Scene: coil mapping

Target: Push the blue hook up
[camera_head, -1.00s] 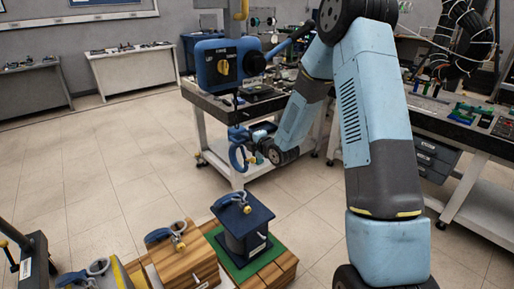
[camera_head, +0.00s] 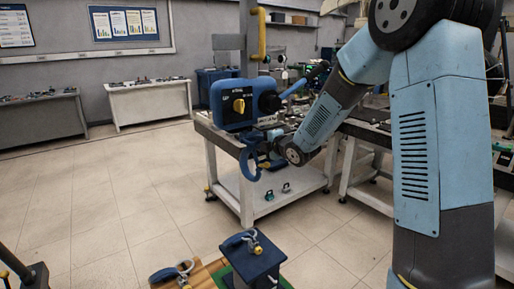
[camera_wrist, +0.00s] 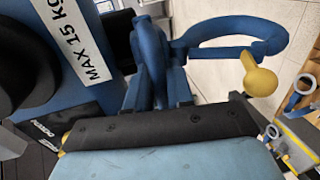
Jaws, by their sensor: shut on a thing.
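The blue hook (camera_head: 249,163) hangs just below the blue hoist box (camera_head: 233,104), close to its underside. In the wrist view the hook (camera_wrist: 232,28) is a large blue curve with a yellow ball-ended latch (camera_wrist: 258,78). My gripper (camera_head: 266,157) is at the hook's right side, shut on the hook's upper part. In the wrist view my gripper (camera_wrist: 157,85) closes around the hook's shank, and the exact contact is partly hidden. The hoist, with a "MAX 15 KG" label (camera_wrist: 75,38), fills the left of the wrist view, very near the gripper.
A workbench (camera_head: 225,140) is just behind the hook. A dark blue block with a yellow eye (camera_head: 254,252) and a wooden block (camera_head: 196,276) stand below. Open tiled floor (camera_head: 110,205) lies to the left.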

